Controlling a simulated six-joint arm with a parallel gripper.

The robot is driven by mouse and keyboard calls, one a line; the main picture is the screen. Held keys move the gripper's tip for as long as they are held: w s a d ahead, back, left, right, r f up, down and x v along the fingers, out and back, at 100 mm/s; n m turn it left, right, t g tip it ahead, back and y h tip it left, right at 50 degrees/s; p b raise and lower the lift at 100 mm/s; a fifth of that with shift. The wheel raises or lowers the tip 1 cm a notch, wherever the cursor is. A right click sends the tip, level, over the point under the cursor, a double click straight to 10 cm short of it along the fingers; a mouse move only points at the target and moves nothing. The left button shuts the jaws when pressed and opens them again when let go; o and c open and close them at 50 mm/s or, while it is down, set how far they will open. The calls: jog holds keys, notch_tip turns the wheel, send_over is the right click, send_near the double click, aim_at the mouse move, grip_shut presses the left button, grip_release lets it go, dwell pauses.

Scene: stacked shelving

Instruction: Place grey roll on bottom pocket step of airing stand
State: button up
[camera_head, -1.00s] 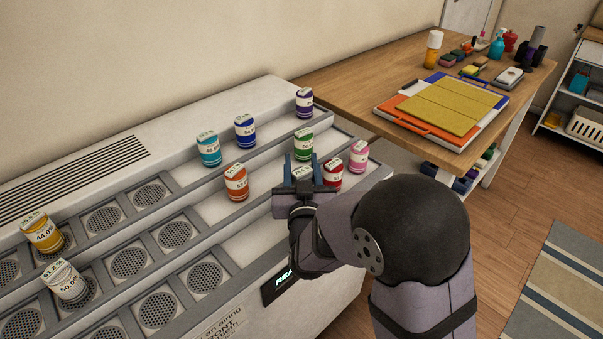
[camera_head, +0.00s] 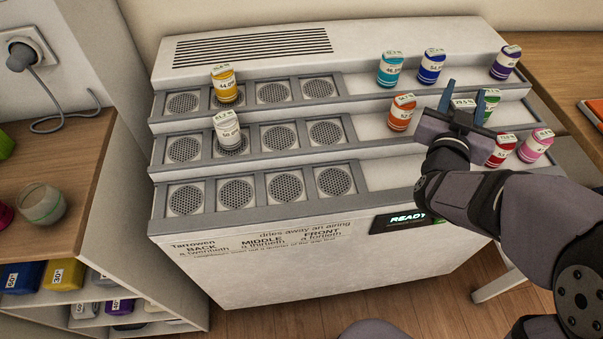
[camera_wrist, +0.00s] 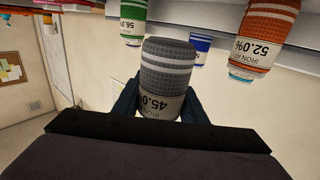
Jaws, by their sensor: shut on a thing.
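My gripper (camera_head: 463,108) is shut on the grey roll, a dark grey cylinder with white stripes and a "45.0%" label. The roll fills the middle of the wrist view (camera_wrist: 168,65); in the head view only its pale labelled end (camera_head: 463,102) shows between the fingers. It is held above the right side of the white airing stand (camera_head: 340,270). The bottom pocket step (camera_head: 360,205) is the front row, with several empty mesh pockets (camera_head: 236,192) on the left.
A pale roll (camera_head: 228,132) sits in a middle-step pocket and a yellow roll (camera_head: 224,85) in a back-step pocket. Orange (camera_head: 401,113), teal (camera_head: 390,70), blue (camera_head: 431,67), purple (camera_head: 506,63), green (camera_head: 489,106), red (camera_head: 501,150) and pink (camera_head: 535,146) rolls stand at right.

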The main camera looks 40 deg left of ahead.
jog(key=s+a+n+g+y, duration=0.2)
jog(key=s+a+n+y, duration=0.15)
jog(key=s+a, duration=0.5)
jog(key=s+a+n+g+y, duration=0.15)
jog(key=s+a+y, duration=0.3)
jog(key=a, duration=0.65)
jog(key=s+a+n+g+y+b, duration=0.1)
jog(key=s+a+n+g+y, duration=0.1)
jog(key=s+a, duration=0.7)
jog(key=s+a+n+g+y, duration=0.2)
jog(key=s+a, duration=0.3)
jog(key=s, duration=0.7)
jog(key=shift+s+d+f+b, duration=0.15)
jog(key=shift+f+b, duration=0.1)
jog(key=shift+f, duration=1.25)
jog(key=shift+s+d+f+b, duration=0.1)
jog(key=shift+f+b, duration=0.1)
jog(key=shift+f, duration=1.25)
jog(key=shift+f, duration=0.1)
jog(key=shift+f, duration=1.7)
jog(key=shift+f+b, duration=0.1)
jog(key=shift+b, duration=0.2)
